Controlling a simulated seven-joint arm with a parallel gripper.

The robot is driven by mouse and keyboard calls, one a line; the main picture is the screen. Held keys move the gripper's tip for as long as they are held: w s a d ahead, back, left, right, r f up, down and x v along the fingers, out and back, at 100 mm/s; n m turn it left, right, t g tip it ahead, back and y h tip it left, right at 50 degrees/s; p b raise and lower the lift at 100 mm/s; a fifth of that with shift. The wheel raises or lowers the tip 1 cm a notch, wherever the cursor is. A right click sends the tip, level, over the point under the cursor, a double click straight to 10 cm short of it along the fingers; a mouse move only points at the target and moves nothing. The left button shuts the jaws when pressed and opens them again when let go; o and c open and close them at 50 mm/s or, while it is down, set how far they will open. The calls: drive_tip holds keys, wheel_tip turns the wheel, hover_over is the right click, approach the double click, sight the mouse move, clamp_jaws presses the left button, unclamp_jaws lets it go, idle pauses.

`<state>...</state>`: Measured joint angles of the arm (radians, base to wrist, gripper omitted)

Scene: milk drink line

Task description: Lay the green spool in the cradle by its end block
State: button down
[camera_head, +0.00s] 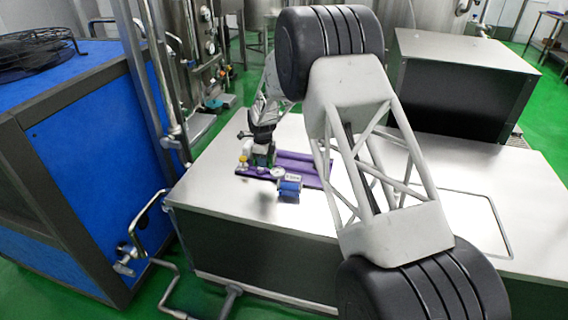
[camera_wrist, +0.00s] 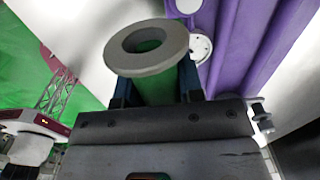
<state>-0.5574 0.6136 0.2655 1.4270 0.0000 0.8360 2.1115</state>
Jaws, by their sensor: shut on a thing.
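The green spool (camera_wrist: 154,88) has a pale grey ring-shaped flange with a round hole, facing the wrist camera. My gripper (camera_wrist: 158,92) is shut on its green body, a finger on each side. In the head view my gripper (camera_head: 262,150) is low over the left part of the purple cradle (camera_head: 312,177), and the spool is mostly hidden there. The purple cradle also shows in the wrist view (camera_wrist: 236,50), with long ridges to the right of the spool. I cannot tell whether the spool touches the cradle. I cannot clearly make out the end block.
The steel tabletop (camera_head: 225,205) is clear in front. A blue machine (camera_head: 90,170) stands left.

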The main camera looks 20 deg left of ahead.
drive_tip(key=w+a+r, duration=0.1)
drive_tip(key=w, duration=0.5)
drive_tip(key=w+a+r, duration=0.2)
drive_tip(key=w, duration=0.5)
drive_tip(key=shift+a, duration=0.15)
drive_tip(key=shift+f, duration=0.15)
drive_tip(key=shift+f, duration=3.05)
drive_tip(key=shift+f, duration=1.85)
drive_tip(key=shift+f, duration=0.15)
drive_tip(key=c, duration=1)
unclamp_jaws()
